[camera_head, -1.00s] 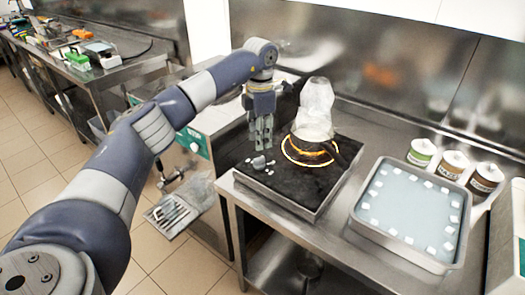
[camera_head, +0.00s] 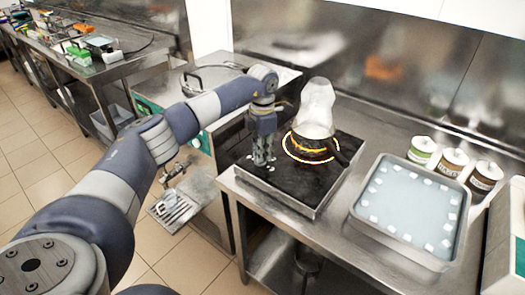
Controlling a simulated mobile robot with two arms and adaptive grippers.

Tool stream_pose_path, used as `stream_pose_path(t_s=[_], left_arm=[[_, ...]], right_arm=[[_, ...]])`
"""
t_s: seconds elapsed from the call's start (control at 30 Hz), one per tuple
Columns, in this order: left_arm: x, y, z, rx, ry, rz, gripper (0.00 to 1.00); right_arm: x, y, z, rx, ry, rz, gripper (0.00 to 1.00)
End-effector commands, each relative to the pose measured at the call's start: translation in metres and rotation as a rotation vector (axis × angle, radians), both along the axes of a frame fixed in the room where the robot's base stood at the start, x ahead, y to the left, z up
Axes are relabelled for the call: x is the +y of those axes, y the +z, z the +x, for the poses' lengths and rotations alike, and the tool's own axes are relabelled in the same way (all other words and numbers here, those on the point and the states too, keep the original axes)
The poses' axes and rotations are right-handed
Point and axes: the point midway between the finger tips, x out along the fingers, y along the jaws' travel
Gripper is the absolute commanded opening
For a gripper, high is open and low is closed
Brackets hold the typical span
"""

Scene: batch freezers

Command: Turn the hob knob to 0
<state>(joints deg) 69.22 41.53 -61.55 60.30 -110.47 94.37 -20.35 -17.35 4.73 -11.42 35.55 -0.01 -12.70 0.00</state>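The hob (camera_head: 290,196) is a black-topped, steel-sided unit on the steel counter. An orange ring glows on it around the base of a dark pot (camera_head: 307,150), with a clear, bottle-like vessel (camera_head: 316,105) above. My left gripper (camera_head: 264,162) points down over the hob's left part, left of the pot, with its fingertips at the small grey knob area. The fingers mostly hide the knob. I cannot tell its setting or whether the fingers grip it. My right gripper is out of view.
A steel tray (camera_head: 364,222) of pale liquid with several white cubes stands right of the hob. Several labelled tubs (camera_head: 453,162) stand behind it. A lidded pan (camera_head: 212,76) sits at the back left. A narrow counter strip is free between hob and tray.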

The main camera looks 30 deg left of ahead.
Motion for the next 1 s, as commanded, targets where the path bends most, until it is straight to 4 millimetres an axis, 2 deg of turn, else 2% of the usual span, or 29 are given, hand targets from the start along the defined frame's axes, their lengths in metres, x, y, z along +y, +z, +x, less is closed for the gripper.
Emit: stream_pose_path(t_s=[0.47,1.0], left_arm=[[0.0009,0.0011,0.0008,-0.001,0.084,0.0,0.0],[0.0043,0.0023,0.002,-0.003,0.547,0.001,0.0]], right_arm=[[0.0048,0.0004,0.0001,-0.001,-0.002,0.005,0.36],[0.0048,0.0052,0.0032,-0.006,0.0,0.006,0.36]])
